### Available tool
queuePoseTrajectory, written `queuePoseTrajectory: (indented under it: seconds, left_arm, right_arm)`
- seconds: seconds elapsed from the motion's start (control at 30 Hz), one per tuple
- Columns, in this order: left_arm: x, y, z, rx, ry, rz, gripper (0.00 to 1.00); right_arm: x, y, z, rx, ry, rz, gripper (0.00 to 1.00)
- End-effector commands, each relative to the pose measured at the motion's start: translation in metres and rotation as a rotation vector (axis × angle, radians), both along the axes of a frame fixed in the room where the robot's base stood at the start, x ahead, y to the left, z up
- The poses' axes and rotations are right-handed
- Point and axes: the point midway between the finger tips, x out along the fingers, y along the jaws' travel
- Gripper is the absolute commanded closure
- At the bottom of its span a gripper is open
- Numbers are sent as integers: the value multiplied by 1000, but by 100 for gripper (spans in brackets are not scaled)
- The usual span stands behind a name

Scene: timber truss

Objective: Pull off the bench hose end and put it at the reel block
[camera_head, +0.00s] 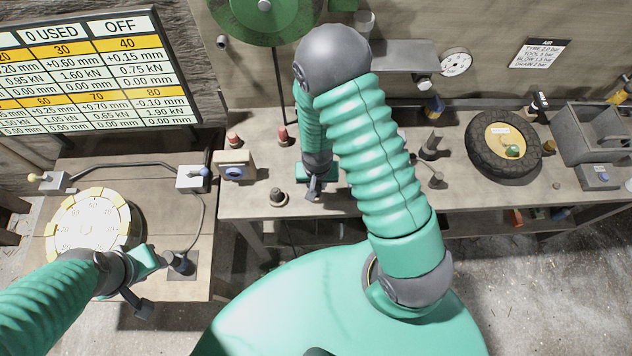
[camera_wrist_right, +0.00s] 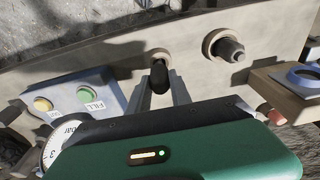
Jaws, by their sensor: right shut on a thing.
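My right gripper (camera_wrist_right: 160,92) is shut on a dark, rounded hose end (camera_wrist_right: 158,74), in the right wrist view. The hose end stands in front of a brown ring on the bench; I cannot tell whether it is still seated there. In the head view my right gripper (camera_head: 313,189) is low over the near bench edge, and its fingertips are small. A block with a blue ring (camera_head: 235,165) stands to its left; it also shows in the right wrist view (camera_wrist_right: 298,76). I cannot confirm that it is the reel block. My left gripper (camera_head: 148,286) hangs beside the round dial; its jaws are unclear.
A dark fitting (camera_head: 277,198) stands near the bench edge; it also shows in the right wrist view (camera_wrist_right: 228,48). A box with FILL button (camera_wrist_right: 84,95) and a gauge (camera_wrist_right: 62,140) are close by. A green reel (camera_head: 262,14) is behind. A tyre (camera_head: 502,143) lies right.

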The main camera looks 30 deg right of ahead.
Motion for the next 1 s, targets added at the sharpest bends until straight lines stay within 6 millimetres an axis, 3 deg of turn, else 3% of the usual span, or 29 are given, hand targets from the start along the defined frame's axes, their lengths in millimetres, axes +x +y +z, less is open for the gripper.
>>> queuePoseTrajectory:
  seconds: [0.5, 1.0]
  left_arm:
    - [0, 0, 15, 0, 0, 0, 64]
    - [0, 0, 15, 0, 0, 0, 64]
  right_arm:
    - [0, 0, 16, 0, 0, 0, 100]
    - [0, 1, 15, 0, 0, 1, 100]
